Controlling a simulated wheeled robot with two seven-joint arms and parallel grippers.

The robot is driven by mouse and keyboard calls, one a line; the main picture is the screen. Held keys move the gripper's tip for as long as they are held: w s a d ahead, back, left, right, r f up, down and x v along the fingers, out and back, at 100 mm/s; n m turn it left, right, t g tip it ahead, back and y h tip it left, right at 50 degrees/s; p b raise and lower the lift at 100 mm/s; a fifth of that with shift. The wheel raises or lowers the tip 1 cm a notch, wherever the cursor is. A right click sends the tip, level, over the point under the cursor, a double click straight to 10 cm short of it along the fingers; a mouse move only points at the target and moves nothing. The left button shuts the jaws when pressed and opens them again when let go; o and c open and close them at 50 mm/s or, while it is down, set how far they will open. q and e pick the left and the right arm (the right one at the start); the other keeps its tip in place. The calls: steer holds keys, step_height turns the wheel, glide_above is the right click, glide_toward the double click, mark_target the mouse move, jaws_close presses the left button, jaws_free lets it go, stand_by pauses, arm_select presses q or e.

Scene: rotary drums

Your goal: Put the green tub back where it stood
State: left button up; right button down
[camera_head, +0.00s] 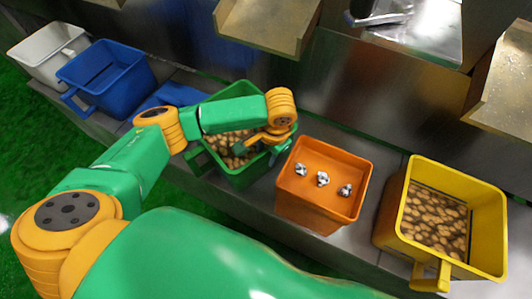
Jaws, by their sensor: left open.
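The green tub (236,177) stands upright on the metal ledge, between the blue tub and the orange tub. It holds several brown potato-like pieces (232,146). My left arm reaches across it from the left, hiding part of its rim and contents. My left gripper (268,150) is open at the tub's right side, close to its rim. Its fingers are small and partly hidden by the wrist, so I cannot tell whether they touch the tub. My right gripper is out of view.
The orange tub (318,206) with small silvery pieces stands close right of the green tub. A yellow tub (387,213) with brown pieces is further right. A blue tub (128,92) and a white tub (35,66) stand left. Metal chutes (258,39) overhang behind.

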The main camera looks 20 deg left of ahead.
arm_select(q)
step_height(320, 180, up, 10)
steer(key=d+p, duration=0.1)
steer(key=p, duration=0.1)
steer(key=shift+s+d, duration=0.25)
steer(key=shift+s, duration=0.15)
